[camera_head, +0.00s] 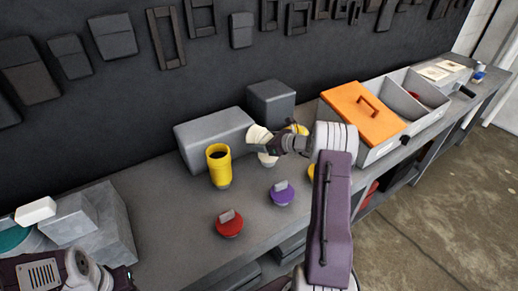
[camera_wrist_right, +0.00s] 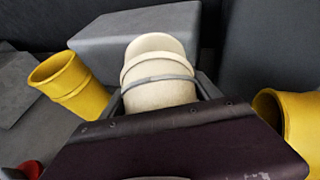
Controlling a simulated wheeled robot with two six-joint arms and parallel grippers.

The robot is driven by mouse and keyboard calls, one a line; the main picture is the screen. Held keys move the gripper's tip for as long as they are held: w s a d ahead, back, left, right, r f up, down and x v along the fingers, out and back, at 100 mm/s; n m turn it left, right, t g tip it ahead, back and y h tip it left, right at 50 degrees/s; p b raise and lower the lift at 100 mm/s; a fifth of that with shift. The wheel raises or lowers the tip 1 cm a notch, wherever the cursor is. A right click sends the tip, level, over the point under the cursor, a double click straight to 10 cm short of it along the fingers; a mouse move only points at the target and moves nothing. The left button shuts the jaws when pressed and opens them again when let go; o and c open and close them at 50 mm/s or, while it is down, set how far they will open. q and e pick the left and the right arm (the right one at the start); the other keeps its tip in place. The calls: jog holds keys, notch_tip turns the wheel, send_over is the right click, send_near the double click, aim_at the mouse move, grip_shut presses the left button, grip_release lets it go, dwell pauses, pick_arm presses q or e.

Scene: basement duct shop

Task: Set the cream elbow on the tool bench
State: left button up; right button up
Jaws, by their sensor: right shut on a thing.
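The cream elbow (camera_head: 258,136) is in my right gripper (camera_head: 272,143), above the grey tool bench (camera_head: 180,235) and in front of the grey blocks. In the right wrist view the cream elbow (camera_wrist_right: 158,75) sits between the two fingers, its rounded end pointing away. A pale piece (camera_head: 267,159) shows just below the gripper; I cannot tell whether it is part of the elbow. My left arm shows at the lower left corner; its fingertips cannot be made out.
A yellow elbow (camera_head: 219,168) stands left of the gripper; another yellow one (camera_head: 297,129) is partly hidden behind it. Grey blocks (camera_head: 212,137) stand behind. Red (camera_head: 229,224) and purple (camera_head: 282,194) discs lie in front, with bare bench around them. An orange-lidded box (camera_head: 362,113) is at right.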

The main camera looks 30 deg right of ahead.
pick_arm(q)
jog(key=shift+r, duration=0.15)
pick_arm(e)
notch_tip(320, 180, down, 3)
jog(key=shift+f, duration=0.1)
pick_arm(q)
jog(key=shift+w, duration=0.1)
pick_arm(e)
jog(key=shift+f, duration=0.3)
pick_arm(q)
jog(key=shift+f, duration=0.3)
pick_arm(e)
jog(key=shift+f, duration=0.15)
pick_arm(q)
jog(key=shift+r, duration=0.1)
pick_arm(e)
jog(key=o, duration=1.6)
